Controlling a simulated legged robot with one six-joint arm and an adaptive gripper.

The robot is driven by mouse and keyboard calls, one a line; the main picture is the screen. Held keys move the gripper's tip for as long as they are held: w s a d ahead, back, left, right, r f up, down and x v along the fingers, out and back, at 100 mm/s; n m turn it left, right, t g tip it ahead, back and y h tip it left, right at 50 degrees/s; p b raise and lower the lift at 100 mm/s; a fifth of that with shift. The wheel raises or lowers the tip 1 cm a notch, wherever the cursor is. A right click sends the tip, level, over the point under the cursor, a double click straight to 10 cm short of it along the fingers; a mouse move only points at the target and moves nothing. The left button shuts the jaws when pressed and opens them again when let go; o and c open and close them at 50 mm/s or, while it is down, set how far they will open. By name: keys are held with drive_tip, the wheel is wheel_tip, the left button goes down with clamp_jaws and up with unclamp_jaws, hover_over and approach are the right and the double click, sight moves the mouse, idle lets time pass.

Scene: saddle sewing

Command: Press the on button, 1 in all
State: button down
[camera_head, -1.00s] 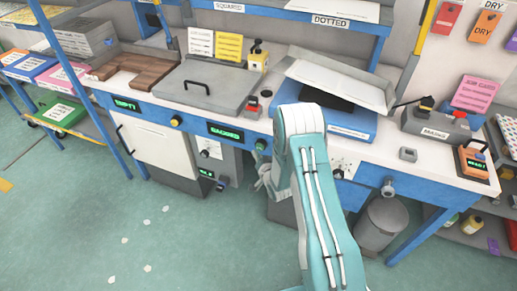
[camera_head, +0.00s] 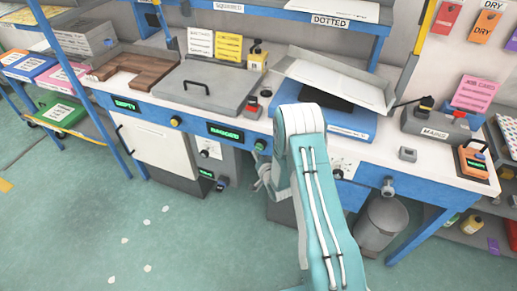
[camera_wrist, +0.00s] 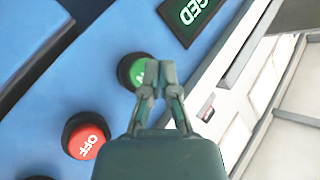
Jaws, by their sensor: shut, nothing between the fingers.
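The green button (camera_wrist: 134,71) sits in a dark collar on the blue front panel in the wrist view. Its lettering is partly hidden by my gripper (camera_wrist: 160,68). The shut, empty fingertips overlap the button's right side; I cannot tell whether they touch it. A red button (camera_wrist: 86,141) marked OFF lies to the lower left. In the head view the green button (camera_head: 261,145) is on the bench's blue front edge, just above my gripper (camera_head: 262,178), which is partly hidden by my arm.
A lit green display (camera_wrist: 194,14) is near the buttons, its text ending in "GED". A white cabinet (camera_head: 163,149) stands under the bench to the left. A grey bin (camera_head: 383,226) stands to the right. The floor at front left is clear.

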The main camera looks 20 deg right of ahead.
drive_tip(key=shift+w+d+r, duration=0.1)
drive_tip(key=shift+w+d, duration=0.2)
